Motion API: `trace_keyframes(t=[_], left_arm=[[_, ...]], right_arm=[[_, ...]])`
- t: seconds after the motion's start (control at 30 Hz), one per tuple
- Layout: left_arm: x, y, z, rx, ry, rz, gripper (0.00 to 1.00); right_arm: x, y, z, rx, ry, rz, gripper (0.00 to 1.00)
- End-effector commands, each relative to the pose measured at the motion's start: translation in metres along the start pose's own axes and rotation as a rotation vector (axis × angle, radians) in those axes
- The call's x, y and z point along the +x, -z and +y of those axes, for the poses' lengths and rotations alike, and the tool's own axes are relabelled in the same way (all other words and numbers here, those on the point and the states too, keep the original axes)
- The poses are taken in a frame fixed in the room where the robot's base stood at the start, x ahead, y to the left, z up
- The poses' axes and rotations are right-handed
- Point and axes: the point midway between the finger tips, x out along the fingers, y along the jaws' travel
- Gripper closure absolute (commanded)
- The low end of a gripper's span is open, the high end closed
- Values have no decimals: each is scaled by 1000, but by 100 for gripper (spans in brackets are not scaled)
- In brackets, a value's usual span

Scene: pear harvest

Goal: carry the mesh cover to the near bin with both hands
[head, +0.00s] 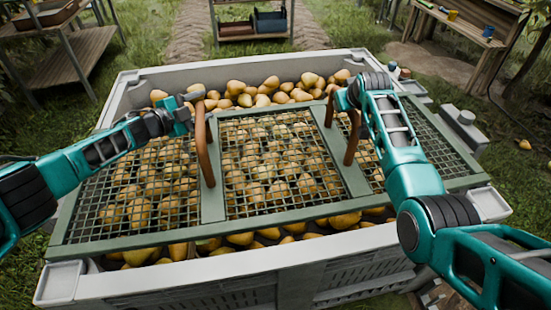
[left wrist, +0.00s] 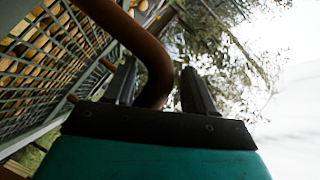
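The mesh cover (head: 213,204) has a green-grey frame, wire grid panels and two brown arched handles. It lies across the large grey bin (head: 200,283), turned slightly against the rim, and pears show beyond its front and back edges. My left gripper (head: 190,105) is at the left handle (head: 205,150). In the left wrist view, the brown handle (left wrist: 155,65) passes between the two spread fingers (left wrist: 160,90), nearer the left finger, with a gap to the right one. My right gripper (head: 345,98) is at the top of the right handle (head: 352,140); its fingers are mostly hidden by its arm.
Many yellow pears (head: 240,238) fill the bin under the cover. A wooden shelf (head: 75,55) stands at back left, a rack with dark crates (head: 270,22) at the back, and a workbench (head: 460,25) at back right. One pear (head: 524,144) lies on the grass at right.

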Motion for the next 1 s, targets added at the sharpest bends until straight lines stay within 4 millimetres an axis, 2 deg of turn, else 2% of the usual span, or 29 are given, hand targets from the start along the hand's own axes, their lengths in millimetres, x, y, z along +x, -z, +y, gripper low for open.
trace_keyframes(t=[0.13,0.37,0.57,0.77,1.0], left_arm=[[0,0,-2,0,2,1,34],[0,2,-1,1,1,5,34],[-8,0,-1,0,1,4,34],[-28,1,-1,1,0,4,34],[-63,0,-1,0,1,3,34]], right_arm=[[0,1,0,0,1,1,43],[0,1,-1,0,2,1,43],[0,1,-1,0,2,1,43],[0,1,-1,0,2,1,43],[0,1,-1,0,2,1,43]])
